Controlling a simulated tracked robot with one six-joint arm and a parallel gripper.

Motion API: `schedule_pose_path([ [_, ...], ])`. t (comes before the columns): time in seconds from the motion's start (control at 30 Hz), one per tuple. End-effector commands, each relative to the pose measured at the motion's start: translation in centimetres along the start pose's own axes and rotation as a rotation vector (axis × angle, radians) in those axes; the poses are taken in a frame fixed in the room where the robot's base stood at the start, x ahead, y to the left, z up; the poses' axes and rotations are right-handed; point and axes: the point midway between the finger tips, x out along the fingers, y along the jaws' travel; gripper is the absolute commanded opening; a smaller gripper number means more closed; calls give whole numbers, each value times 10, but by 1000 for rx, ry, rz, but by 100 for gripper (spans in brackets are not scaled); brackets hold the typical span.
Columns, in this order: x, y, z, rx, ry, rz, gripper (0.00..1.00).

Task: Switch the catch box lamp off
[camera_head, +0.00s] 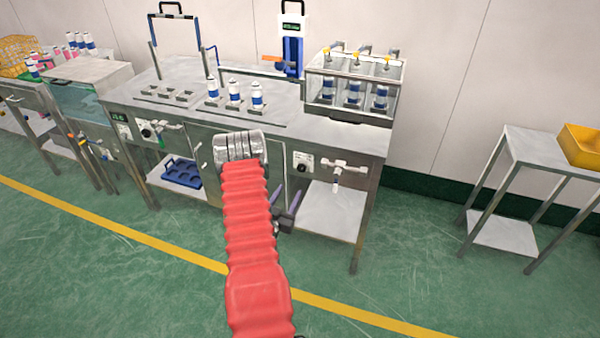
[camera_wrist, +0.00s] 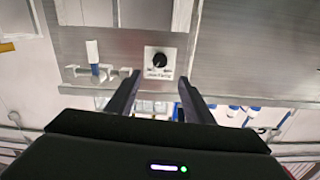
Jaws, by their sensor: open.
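A black rotary knob on a white labelled plate (camera_head: 302,165) sits on the right front panel of the steel bench. The knob also shows in the wrist view (camera_wrist: 159,60), straight ahead between my fingers. Its label is too small to read, so I cannot tell that it is the lamp switch. My gripper (camera_head: 290,190) is open and empty, below and in front of the plate. In the wrist view my two fingers (camera_wrist: 160,88) are apart and do not visibly touch the knob. A clear-walled box (camera_head: 322,92) with several blue-and-white cans stands above on the bench.
A valve with a hanging handle (camera_head: 342,168) is right of the knob; the wrist view, turned over, shows it at left (camera_wrist: 94,62). Another knob plate (camera_head: 146,131) is at the bench's left. White cans (camera_head: 234,92) stand on top.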

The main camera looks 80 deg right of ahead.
Motion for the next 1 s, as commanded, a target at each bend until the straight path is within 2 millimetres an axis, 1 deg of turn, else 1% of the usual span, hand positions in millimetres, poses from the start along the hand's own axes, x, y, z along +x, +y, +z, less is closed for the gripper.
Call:
schedule_pose_path([
  [0.17,5,0,0,1,-1,0,48],
  [0.27,13,0,0,1,0,1,48],
  [0.37,25,1,0,1,0,2,48],
  [0.7,77,1,0,2,1,1,48],
  [1.0,120,0,0,1,0,1,48],
])
